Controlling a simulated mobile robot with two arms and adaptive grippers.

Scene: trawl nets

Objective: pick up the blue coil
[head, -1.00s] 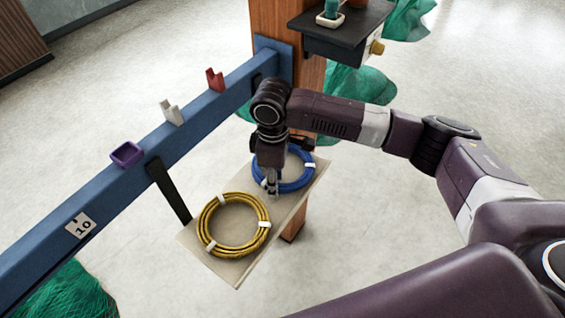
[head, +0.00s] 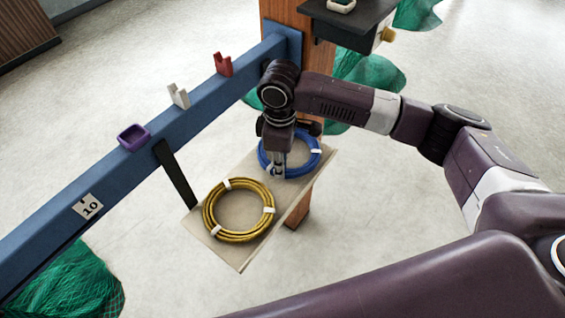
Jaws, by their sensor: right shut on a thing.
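The blue coil (head: 302,170) lies on a light board (head: 238,255), toward its back end, with white ties around it. My right gripper (head: 276,172) points down at the coil's left front side and is shut on it. Part of the coil is hidden behind the gripper. The coil still looks level with the board; I cannot tell whether it is lifted at all. My left gripper is not in the head view.
A yellow coil (head: 209,213) lies at the board's front. A blue beam (head: 187,122) runs along the left, carrying a purple square holder (head: 133,138), a white hook (head: 178,97) and a red hook (head: 223,64). A dark shelf (head: 352,22) and wooden post stand behind. Green nets (head: 68,280) lie around.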

